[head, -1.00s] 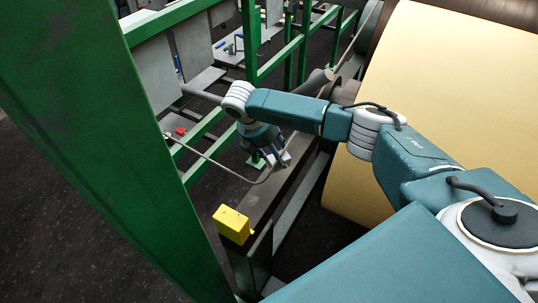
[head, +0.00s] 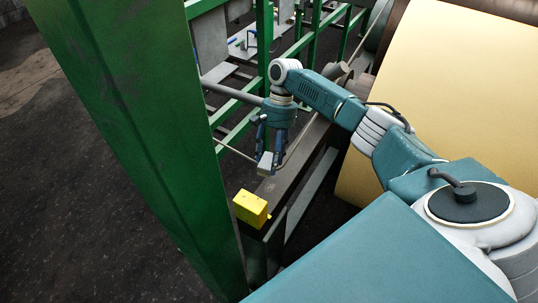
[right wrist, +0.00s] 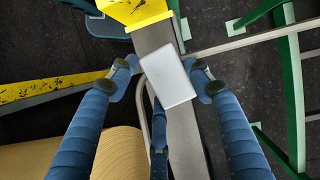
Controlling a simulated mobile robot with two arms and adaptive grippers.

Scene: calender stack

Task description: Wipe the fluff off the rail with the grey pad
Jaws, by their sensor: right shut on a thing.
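My right gripper (head: 266,148) hangs pointing down and is shut on the light grey pad (head: 265,163). In the right wrist view the pad (right wrist: 168,78) sits between the two fingertips (right wrist: 163,76), over the rail. The rail (head: 291,168) is a long, flat, dark brown-grey beam running back from the yellow block; it also shows in the right wrist view (right wrist: 187,140). The pad is at or just above the rail's top; I cannot tell whether it touches. I cannot make out any fluff. My left gripper is not in view.
A yellow block (head: 250,208) sits at the rail's near end. A thick green post (head: 150,140) stands close on the left. A large cream roll (head: 450,90) is on the right. A thin grey rod (head: 301,139) passes close by the gripper.

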